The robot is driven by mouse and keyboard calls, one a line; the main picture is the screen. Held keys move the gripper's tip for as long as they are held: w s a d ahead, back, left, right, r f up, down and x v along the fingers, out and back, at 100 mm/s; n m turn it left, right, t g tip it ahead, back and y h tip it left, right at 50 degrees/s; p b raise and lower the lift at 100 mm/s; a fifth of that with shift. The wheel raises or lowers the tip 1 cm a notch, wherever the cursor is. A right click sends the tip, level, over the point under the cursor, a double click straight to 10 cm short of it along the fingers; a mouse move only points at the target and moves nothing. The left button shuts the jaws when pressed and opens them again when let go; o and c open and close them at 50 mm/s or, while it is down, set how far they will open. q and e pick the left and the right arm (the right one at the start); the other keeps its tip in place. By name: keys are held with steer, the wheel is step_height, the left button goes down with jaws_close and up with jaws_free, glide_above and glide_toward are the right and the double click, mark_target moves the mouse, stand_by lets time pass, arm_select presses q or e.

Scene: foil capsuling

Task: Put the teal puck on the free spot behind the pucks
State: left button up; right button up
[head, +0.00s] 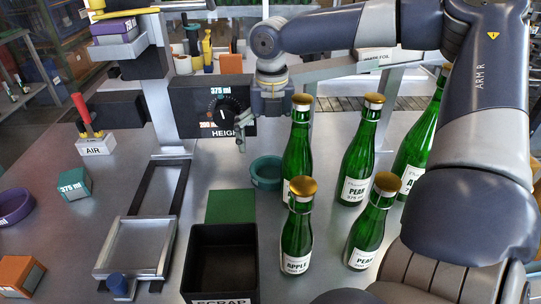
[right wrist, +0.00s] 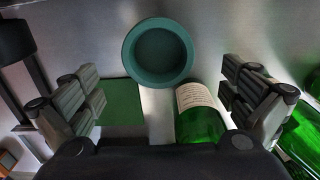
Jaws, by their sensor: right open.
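A round teal dish-like piece with a raised rim (head: 267,172) sits on the grey bench, just left of the bottles. It also shows in the right wrist view (right wrist: 158,52), ahead of and between the fingers. A teal block marked 375 ml (head: 75,184) stands at the left, near a purple ring (head: 15,207) and an orange block (head: 20,273). I cannot tell for certain which teal piece is the puck. My right gripper (right wrist: 165,95) is open and empty above the bench, close to the round teal piece. My left gripper is not in view.
Several green bottles with gold tops (head: 297,150) stand close on the right. A green square (head: 231,206) and a black scrap bin (head: 224,240) lie nearer. Bare bench lies around the teal block.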

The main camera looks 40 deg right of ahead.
mark_target(270, 175)
step_height(270, 175, down, 7)
steer(key=shift+w+a+r, duration=0.1)
steer(key=c, duration=1.1)
